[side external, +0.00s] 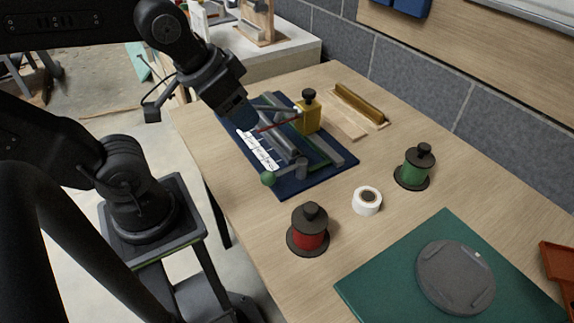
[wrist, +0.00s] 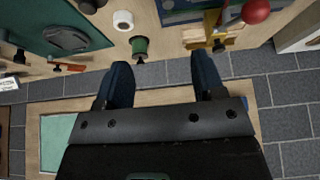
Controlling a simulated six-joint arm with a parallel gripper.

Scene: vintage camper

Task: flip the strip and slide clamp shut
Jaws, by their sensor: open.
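A clamp fixture with grey bars (side external: 285,140) sits on a dark blue base plate (side external: 318,178) on the workbench. A lever with a green ball knob (side external: 268,178) is at its near end. A yellow block (side external: 308,117) with a black knob stands at its far side, and a thin red rod (side external: 275,123) runs towards it. A white marked strip (side external: 258,150) lies along the plate's left side. My gripper (side external: 244,117) is over the plate's left end, partly hiding it. In the wrist view, my gripper (wrist: 161,60) is open and empty; a red ball (wrist: 256,11) shows above it.
Right of the plate stand a red spool (side external: 310,232), a white tape roll (side external: 367,200) and a green spool (side external: 414,168). A green mat (side external: 375,290) bears a grey disc (side external: 455,277). A wooden holder (side external: 358,105) lies behind the fixture, near the tiled wall.

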